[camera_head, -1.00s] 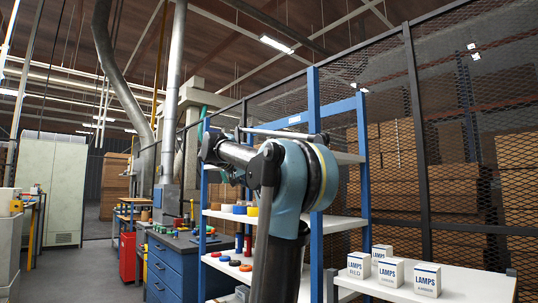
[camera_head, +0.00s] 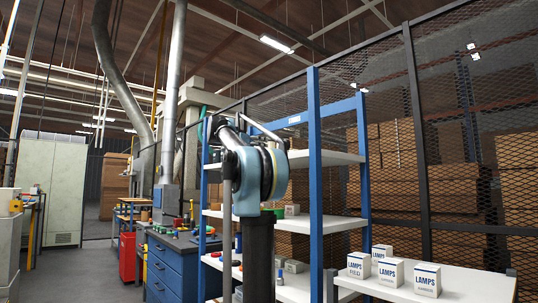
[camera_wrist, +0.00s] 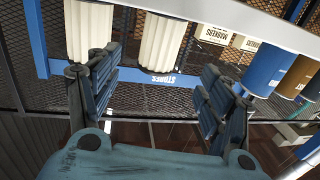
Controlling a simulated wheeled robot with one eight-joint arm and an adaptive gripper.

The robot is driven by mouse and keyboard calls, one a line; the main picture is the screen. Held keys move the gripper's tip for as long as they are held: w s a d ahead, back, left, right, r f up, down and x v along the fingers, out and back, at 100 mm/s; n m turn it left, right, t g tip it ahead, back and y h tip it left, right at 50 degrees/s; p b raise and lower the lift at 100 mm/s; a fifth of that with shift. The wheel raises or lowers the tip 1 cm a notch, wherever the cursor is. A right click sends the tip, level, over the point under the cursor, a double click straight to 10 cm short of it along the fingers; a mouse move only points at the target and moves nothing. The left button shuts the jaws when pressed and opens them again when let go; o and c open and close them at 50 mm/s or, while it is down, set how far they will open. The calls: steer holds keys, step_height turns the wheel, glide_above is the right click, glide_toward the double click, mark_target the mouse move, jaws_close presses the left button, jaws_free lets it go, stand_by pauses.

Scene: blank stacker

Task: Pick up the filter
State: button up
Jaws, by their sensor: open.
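Two cream, pleated cylinders that look like filters show in the wrist view, one at the upper left (camera_wrist: 90,32) and one near the middle (camera_wrist: 163,42). They stand on a shelf, and the wrist picture is upside down. My gripper (camera_wrist: 160,68) is open and empty, its fingers spread to left and right. The middle filter is ahead of the gap between the fingers. The left filter is partly covered by the left finger's tip. Contact cannot be judged. In the head view my arm hides the gripper, and I cannot make out the filters there.
Blue (camera_wrist: 270,70) and brown (camera_wrist: 298,76) cylinders and boxes marked MARKERS (camera_wrist: 214,34) share that shelf. A blue-post shelving unit (camera_head: 315,150) stands before the mesh fence (camera_head: 465,150). A white table (camera_head: 455,290) with LAMPS boxes (camera_head: 391,272) is at right.

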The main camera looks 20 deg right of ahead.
mark_target(269, 146)
steer(key=x, duration=0.5)
steer(key=shift+r+x, duration=0.15)
steer(key=shift+x, duration=1.15)
steer(key=shift+r+x, duration=0.15)
steer(key=shift+x, duration=1.2)
steer(key=c, duration=1.2)
